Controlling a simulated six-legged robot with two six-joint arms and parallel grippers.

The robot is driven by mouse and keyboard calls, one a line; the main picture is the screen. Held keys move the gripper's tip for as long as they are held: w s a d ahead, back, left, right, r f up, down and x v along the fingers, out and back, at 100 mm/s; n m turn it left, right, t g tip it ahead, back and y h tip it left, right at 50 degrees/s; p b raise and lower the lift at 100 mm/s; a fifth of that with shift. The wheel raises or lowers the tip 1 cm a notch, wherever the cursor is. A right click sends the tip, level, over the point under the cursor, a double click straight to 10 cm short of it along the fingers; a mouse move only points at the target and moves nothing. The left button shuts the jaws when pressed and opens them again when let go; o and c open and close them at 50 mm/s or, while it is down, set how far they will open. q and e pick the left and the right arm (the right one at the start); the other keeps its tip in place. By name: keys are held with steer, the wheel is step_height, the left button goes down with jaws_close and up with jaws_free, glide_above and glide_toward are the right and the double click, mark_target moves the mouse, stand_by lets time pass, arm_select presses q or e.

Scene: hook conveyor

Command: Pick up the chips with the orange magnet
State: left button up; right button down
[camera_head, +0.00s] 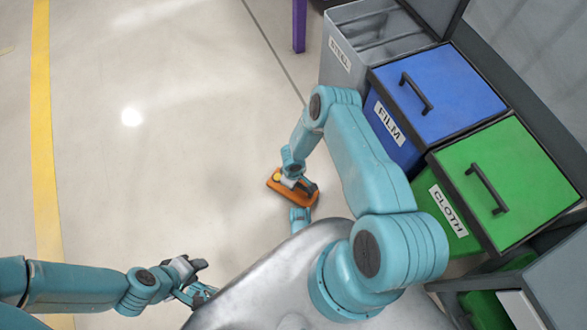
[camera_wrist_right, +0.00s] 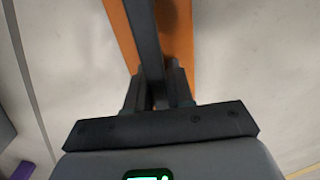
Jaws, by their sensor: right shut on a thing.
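The orange magnet (camera_head: 283,186) is a flat orange block with a dark handle, low over or on the pale floor; I cannot tell if it touches. My right gripper (camera_head: 305,186) is at it and shut on its handle. In the right wrist view the dark handle runs between the fingers (camera_wrist_right: 160,92), with the orange body (camera_wrist_right: 180,40) behind it. My left gripper (camera_head: 203,268) is at the lower left, away from the magnet, and its jaw gap is unclear. I can make out no chips in either view.
A grey bin (camera_head: 340,72) with its label partly readable stands open at the top. Beside it are a blue FILM bin (camera_head: 450,85) and a green CLOTH bin (camera_head: 510,165), both lidded. A purple post (camera_head: 299,25) stands behind. The floor at left is clear, with a yellow line (camera_head: 43,150).

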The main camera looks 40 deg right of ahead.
steer(key=shift+s+a+f+b, duration=0.15)
steer(key=shift+s+b, duration=0.1)
steer(key=shift+b, duration=1)
stand_by(1.5)
steer(key=shift+w+p, duration=0.2)
steer(key=shift+p, duration=0.65)
stand_by(1.1)
steer(key=shift+f+p, duration=0.1)
steer(key=shift+p, duration=0.4)
stand_by(0.7)
